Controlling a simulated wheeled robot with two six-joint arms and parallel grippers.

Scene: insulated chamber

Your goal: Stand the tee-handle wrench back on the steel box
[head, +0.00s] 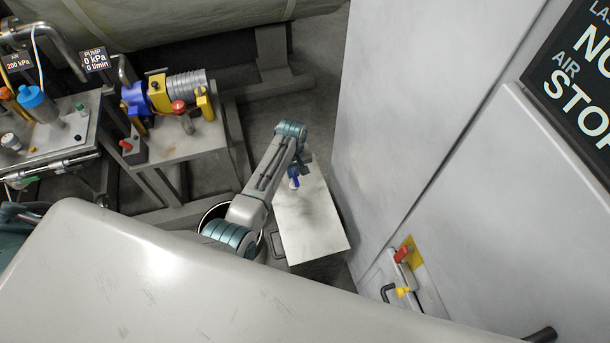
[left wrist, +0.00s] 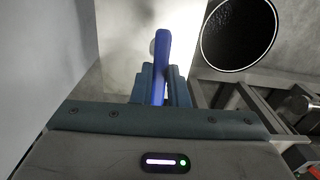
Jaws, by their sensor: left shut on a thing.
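The steel box (head: 312,225) stands on the floor beside the grey wall, with a bare, pale top. My left gripper (head: 297,177) is over the far end of that top. It is shut on the blue tee-handle wrench (head: 295,183). In the left wrist view the wrench's blue bar (left wrist: 163,50) sticks out between the fingers (left wrist: 158,88), with the bright box top (left wrist: 120,45) behind it. The wrench's lower end is mostly hidden, and I cannot tell whether it touches the box. My right gripper is not in view.
A round dark bin (left wrist: 238,35) stands beside the box. The grey chamber wall (head: 420,120) rises close on the right, with a red-and-yellow valve (head: 403,254) low on it. A pump bench (head: 178,145) stands at the left. The near part of the box top is clear.

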